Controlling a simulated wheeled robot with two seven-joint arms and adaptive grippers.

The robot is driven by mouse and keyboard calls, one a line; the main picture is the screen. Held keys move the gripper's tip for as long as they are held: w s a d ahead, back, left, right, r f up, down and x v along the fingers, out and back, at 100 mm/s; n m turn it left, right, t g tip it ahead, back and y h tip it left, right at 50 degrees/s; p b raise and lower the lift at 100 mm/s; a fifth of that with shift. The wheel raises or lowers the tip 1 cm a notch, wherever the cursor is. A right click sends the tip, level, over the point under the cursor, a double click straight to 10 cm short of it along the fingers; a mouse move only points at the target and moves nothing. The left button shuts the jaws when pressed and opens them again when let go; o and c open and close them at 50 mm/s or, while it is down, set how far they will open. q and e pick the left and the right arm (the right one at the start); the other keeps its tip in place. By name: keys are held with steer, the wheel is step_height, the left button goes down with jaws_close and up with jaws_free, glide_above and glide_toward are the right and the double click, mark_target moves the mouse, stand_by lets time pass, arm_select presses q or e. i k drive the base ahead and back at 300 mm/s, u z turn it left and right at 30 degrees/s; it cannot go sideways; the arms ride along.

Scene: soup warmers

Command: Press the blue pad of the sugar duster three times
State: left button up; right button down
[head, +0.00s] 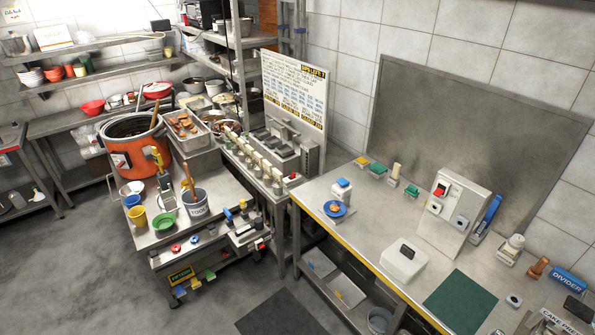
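A small white device with a blue pad on top (342,183) stands on the right-hand steel counter, near its left end. It looks like the sugar duster, but no label is readable on it. A blue round plate (328,210) with a brown-orange item (336,207) on it lies just in front of the device. Nothing touches the blue pad. Neither of my grippers is in the head view, so their state does not show.
The steel counter (385,215) also carries a white box (403,262), a green mat (460,302) and an upright white dispenser (452,215). A cart (165,235) with cups and an orange soup warmer (128,150) stand left. Grey floor (80,270) is open at front left.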

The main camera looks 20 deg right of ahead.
mark_target(342, 182)
steer(key=u, duration=0.4)
steer(key=i, duration=2.25)
steer(key=z, duration=1.3)
steer(key=i, duration=0.5)
steer(key=z, duration=0.3)
